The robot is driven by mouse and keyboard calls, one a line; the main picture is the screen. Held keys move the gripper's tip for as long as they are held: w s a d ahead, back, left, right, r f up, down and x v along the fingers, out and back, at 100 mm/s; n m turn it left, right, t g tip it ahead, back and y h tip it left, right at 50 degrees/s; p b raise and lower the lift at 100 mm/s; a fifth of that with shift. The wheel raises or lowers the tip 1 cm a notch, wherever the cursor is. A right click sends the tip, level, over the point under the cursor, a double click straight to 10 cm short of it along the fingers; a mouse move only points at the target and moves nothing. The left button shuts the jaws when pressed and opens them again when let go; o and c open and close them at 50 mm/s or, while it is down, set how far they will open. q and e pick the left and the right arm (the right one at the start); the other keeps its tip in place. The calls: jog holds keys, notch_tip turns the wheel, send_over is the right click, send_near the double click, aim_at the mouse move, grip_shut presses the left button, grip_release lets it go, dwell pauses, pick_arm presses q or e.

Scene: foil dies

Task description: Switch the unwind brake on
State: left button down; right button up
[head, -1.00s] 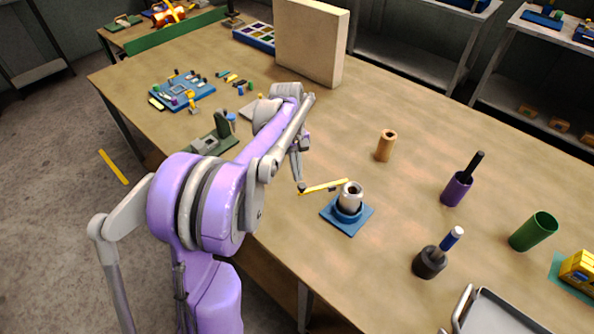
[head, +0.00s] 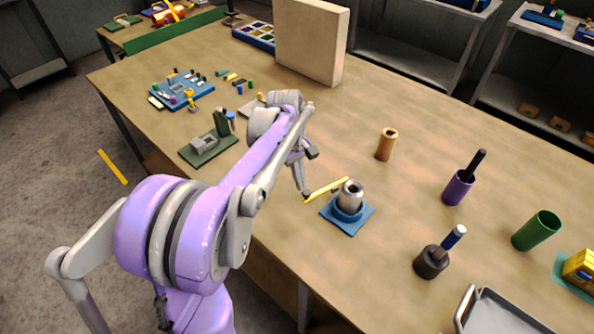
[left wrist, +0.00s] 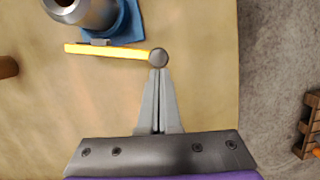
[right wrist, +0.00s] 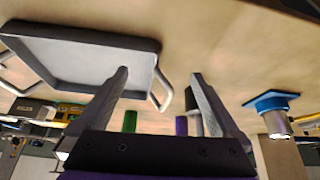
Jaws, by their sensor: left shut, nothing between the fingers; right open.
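A metal cylinder (head: 350,196) stands on a square blue base (head: 347,222) near the table's front edge. A yellow lever (head: 327,189) with a dark round knob reaches left from it. In the left wrist view the lever (left wrist: 110,49) ends in the knob (left wrist: 159,57), right at the tips of my left gripper (left wrist: 159,72). That gripper is shut and empty; it looks in contact with the knob or very close. In the head view my left gripper (head: 305,193) is at the lever's free end. My right gripper (right wrist: 160,78) is open and empty, seen only in its wrist view.
A wooden cylinder (head: 386,145) stands behind the lever. A purple holder (head: 458,188), a dark pot (head: 431,262), a green cup (head: 536,230) and a metal tray (head: 500,315) are to the right. A green fixture (head: 208,146) is left of my left forearm.

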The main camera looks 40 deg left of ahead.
aim_at(305, 195)
pick_arm(q)
jog(key=d, duration=0.1)
jog(key=s+d+n, duration=0.1)
jog(key=d+n, duration=0.1)
jog(key=shift+s, duration=0.3)
jog(key=shift+s+d+b, duration=0.15)
jog(key=shift+d+b, duration=0.2)
jog(key=shift+d, duration=0.25)
